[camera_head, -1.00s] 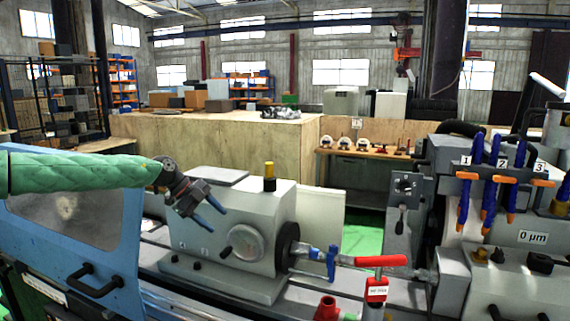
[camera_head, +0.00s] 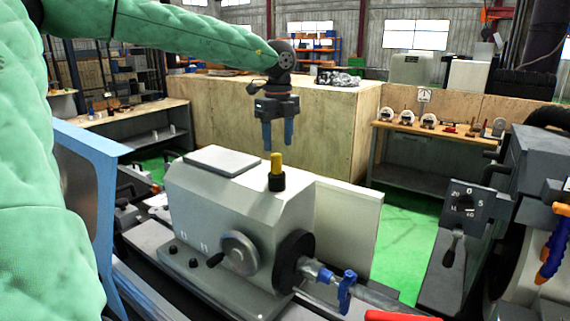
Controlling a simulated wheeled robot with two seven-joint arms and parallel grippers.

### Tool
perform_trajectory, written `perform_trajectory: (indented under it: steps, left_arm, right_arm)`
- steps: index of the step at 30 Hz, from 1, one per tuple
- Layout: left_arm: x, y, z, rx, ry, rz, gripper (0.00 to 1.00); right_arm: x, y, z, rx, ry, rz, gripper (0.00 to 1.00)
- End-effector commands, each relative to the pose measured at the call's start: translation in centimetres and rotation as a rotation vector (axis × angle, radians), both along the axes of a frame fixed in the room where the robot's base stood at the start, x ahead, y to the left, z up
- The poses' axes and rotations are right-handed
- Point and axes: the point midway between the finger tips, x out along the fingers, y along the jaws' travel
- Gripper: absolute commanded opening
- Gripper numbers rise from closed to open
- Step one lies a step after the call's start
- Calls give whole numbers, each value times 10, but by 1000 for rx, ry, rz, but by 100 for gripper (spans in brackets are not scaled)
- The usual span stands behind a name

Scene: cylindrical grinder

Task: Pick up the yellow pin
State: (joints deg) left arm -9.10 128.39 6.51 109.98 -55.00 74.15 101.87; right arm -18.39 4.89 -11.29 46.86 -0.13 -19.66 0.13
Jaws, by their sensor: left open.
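The yellow pin (camera_head: 276,163) stands upright in a black collar on top of the grey headstock housing (camera_head: 225,205). My left gripper (camera_head: 278,148) hangs pointing down above the pin, with its two blue fingers apart and nothing between them. The fingertips appear slightly above the top of the pin; the exact gap in depth cannot be told. My right gripper is not in view.
A grey plate (camera_head: 222,162) lies on the housing left of the pin. A blue machine door (camera_head: 98,150) stands at the left. A blue clamp (camera_head: 347,292) sits on the shaft in front. A control box with a dial (camera_head: 465,203) stands at the right.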

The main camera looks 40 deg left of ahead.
Motion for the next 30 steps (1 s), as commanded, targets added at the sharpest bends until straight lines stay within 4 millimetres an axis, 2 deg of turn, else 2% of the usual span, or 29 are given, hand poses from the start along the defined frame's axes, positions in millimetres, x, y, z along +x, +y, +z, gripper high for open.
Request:
perform_trajectory:
  steps: [3,8,11,15,18,21,27,30]
  left_arm:
    - [0,0,-14,-1,1,-1,52]
    - [0,1,-22,-2,0,0,52]
    - [0,2,-30,-3,1,-1,52]
    - [0,4,-47,-4,3,-1,52]
    - [1,4,-63,-2,1,-1,52]
    - [1,4,-69,-2,0,-1,52]
    - [1,4,-70,-2,-1,-1,52]
    - [1,4,-70,-2,-1,-1,34]
  right_arm:
    - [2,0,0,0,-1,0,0]
    - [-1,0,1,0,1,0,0]
    - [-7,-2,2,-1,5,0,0]
    - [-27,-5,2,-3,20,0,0]
    - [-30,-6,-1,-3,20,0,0]
    - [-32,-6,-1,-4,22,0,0]
    - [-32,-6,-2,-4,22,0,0]
    - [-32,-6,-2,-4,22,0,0]
